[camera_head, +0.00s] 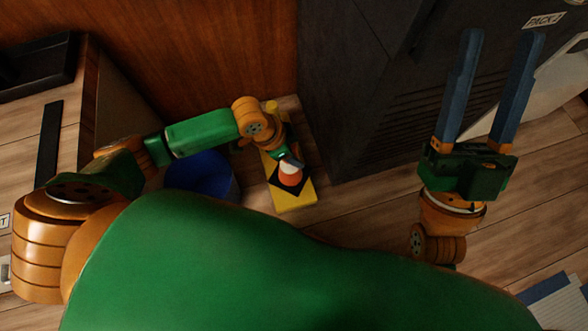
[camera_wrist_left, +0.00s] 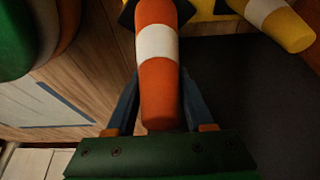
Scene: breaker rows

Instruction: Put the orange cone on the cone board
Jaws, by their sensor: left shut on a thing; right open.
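The orange cone (camera_head: 290,176) with a white band is over the yellow cone board (camera_head: 295,200), in front of a black square patch. I cannot tell whether its base touches the board. My left gripper (camera_head: 290,161) is shut on the cone's narrow top end. In the left wrist view the orange cone (camera_wrist_left: 158,80) runs between the two fingers, its wide end away from the gripper. A yellow cone (camera_wrist_left: 280,18) with a white band shows at the upper right there. My right gripper (camera_head: 500,40) is open and empty, far to the right.
A blue round bin (camera_head: 205,172) stands just left of the board. A dark cabinet (camera_head: 360,90) rises to the board's right, and a reddish-brown wooden panel (camera_head: 200,50) stands behind. Wooden floor (camera_head: 365,200) is clear to the right of the board.

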